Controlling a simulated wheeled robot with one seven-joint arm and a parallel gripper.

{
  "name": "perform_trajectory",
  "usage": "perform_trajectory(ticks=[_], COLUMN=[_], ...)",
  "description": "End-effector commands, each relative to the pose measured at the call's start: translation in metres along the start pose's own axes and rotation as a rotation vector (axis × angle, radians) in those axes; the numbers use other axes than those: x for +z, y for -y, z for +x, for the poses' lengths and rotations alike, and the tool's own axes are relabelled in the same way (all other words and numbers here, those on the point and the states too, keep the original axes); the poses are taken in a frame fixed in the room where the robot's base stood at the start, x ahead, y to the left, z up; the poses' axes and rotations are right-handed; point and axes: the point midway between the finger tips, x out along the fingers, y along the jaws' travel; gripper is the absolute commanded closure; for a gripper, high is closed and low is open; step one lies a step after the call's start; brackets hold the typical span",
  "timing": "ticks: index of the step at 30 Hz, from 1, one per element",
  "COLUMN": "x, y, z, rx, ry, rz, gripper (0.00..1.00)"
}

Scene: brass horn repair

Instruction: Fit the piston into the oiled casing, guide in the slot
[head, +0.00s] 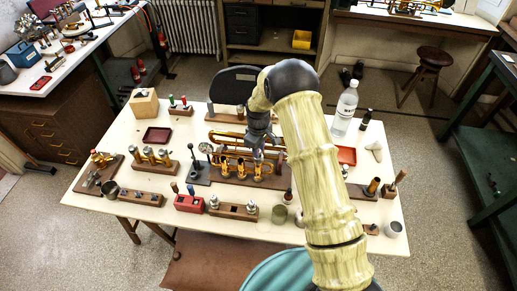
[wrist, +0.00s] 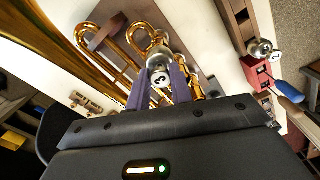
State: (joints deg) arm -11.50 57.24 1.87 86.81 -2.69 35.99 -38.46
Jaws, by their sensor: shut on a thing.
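The brass horn (head: 228,137) lies on a brown board near the middle of the white table, with upright brass valve casings (head: 241,168) along its near side. My gripper (head: 260,142) is above the right end of the casings. In the wrist view, my two fingers (wrist: 159,84) are shut on the piston (wrist: 160,77), whose pale top is marked 3. Silver metal and brass tubing (wrist: 125,45) of the horn show just beyond it. The piston's lower part and guide, and the casing slot, are hidden, so I cannot tell how they line up.
A clear bottle (head: 346,107) stands at the back right. A red block (head: 189,204) holding tools and a wooden rack (head: 233,210) stand along the front. A dial gauge stand (head: 199,172) is left of the horn. The table's front left corner is clear.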

Motion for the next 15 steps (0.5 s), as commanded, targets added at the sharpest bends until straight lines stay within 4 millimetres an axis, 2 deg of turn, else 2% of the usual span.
perform_trajectory(ticks=[15], x=[0.0], y=[0.0], z=[0.013], rx=[0.0], ry=[0.0], rz=[0.0], gripper=[1.0])
